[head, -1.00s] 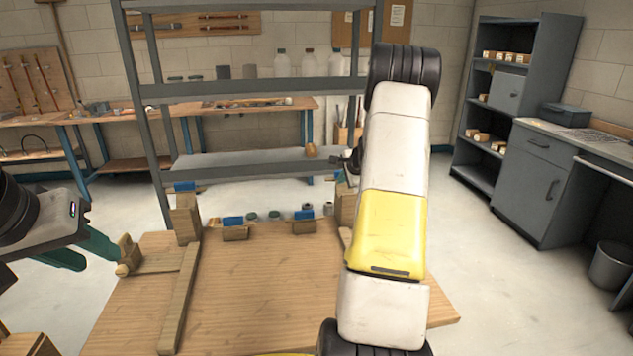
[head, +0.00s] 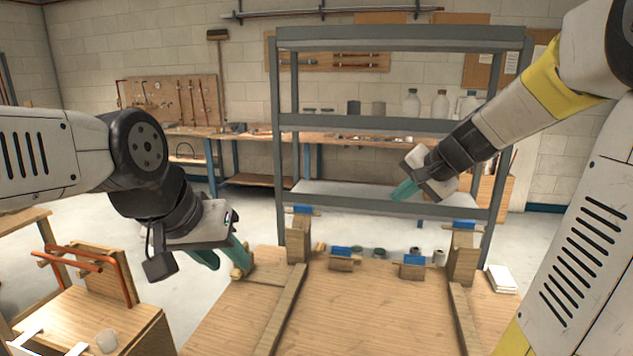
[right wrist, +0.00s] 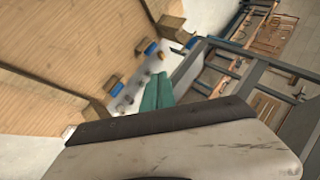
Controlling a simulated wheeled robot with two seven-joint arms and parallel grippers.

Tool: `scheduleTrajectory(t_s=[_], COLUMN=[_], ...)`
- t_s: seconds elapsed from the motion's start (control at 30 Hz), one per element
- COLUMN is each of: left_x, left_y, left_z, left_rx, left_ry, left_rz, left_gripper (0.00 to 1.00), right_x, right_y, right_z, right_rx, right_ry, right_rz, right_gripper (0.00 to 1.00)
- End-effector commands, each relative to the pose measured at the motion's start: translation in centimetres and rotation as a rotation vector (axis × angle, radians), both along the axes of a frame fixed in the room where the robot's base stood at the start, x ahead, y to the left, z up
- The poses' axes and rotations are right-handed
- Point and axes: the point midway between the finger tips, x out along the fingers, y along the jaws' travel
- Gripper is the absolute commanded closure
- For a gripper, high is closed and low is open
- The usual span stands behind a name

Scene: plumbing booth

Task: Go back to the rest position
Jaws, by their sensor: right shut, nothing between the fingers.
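My left gripper (head: 222,262) is at the left of the workbench in the head view. Its green fingers are apart with nothing visible between them. One fingertip overlaps a small wooden block with a round end (head: 240,262) at the bench's left edge; I cannot tell whether they touch. My right gripper (head: 401,192) is raised in front of the grey rack, above the bench's far side. Its green fingers are together and empty. They also show together in the right wrist view (right wrist: 158,92).
The wooden workbench (head: 365,310) carries wooden rails and posts (head: 465,258) and blue-topped blocks (head: 412,267). The grey shelf rack (head: 400,125) stands behind it. A wooden stand with an orange bent pipe (head: 75,258) is at lower left. The bench's middle is clear.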

Motion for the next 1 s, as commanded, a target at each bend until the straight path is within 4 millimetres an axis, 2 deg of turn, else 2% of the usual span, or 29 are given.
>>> scheduleTrajectory(t_s=[0.03, 0.1, 0.2, 0.3, 0.4, 0.5, 0.6, 1.0], left_x=[0.0, 0.0, 0.0, 0.0, 0.0, 0.0, 0.0, 0.0], left_y=[0.0, 0.0, 0.0, 0.0, 0.0, 0.0, 0.0, 0.0], left_z=[0.0, 0.0, 0.0, 0.0, 0.0, 0.0, 0.0, 0.0], left_rx=[0.0, 0.0, 0.0, 0.0, 0.0, 0.0, 0.0, 0.0], left_ry=[0.0, 0.0, 0.0, 0.0, 0.0, 0.0, 0.0, 0.0], left_rz=[0.0, 0.0, 0.0, 0.0, 0.0, 0.0, 0.0, 0.0], left_gripper=[0.64, 0.64, 0.64, 0.64, 0.64, 0.64, 0.64, 0.64], right_x=[-3.0, -7.0, -12.5, -17.0, -20.2, -22.0, -22.8, -22.8], right_y=[2.0, 3.9, 5.6, 6.1, 5.9, 5.6, 5.3, 5.3], right_z=[1.0, 1.4, 1.3, 0.5, -0.3, -0.9, -1.2, -1.2], right_rx=[-0.053, -0.13, -0.251, -0.365, -0.456, -0.517, -0.546, -0.55], right_ry=[-0.01, -0.01, -0.01, -0.011, -0.011, -0.012, -0.009, -0.009], right_rz=[0.081, 0.183, 0.313, 0.41, 0.475, 0.51, 0.525, 0.526], right_gripper=[1.0, 1.0, 1.0, 1.0, 1.0, 1.0, 1.0, 1.0])
